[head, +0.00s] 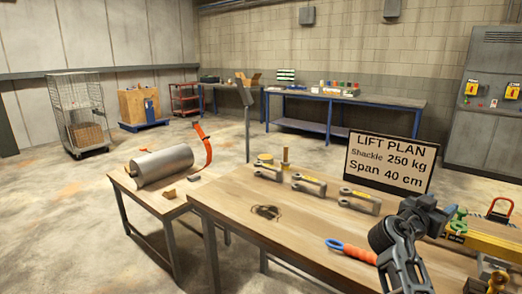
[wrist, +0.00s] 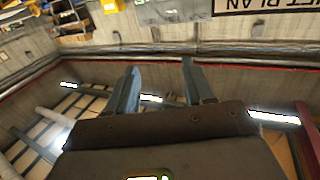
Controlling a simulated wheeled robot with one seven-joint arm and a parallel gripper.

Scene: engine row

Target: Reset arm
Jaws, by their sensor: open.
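My gripper (wrist: 160,70) is open in the wrist view, its two grey-blue fingers apart with nothing between them. In the head view my arm rises at the right, in front of the wooden bench (head: 235,205). Its dark end is raised near the lower right of the lift plan sign (head: 391,161); the fingers are hard to make out there. The sign reads shackle 250 kg, span 40 cm, and its edge shows upside down at the top of the wrist view (wrist: 265,6). Several grey shackles (head: 310,184) stand in a row on the bench.
A yellow beam (head: 490,240) with green and red fittings is at the right, partly behind my arm. A metal cylinder (head: 162,166) lies on the left table.

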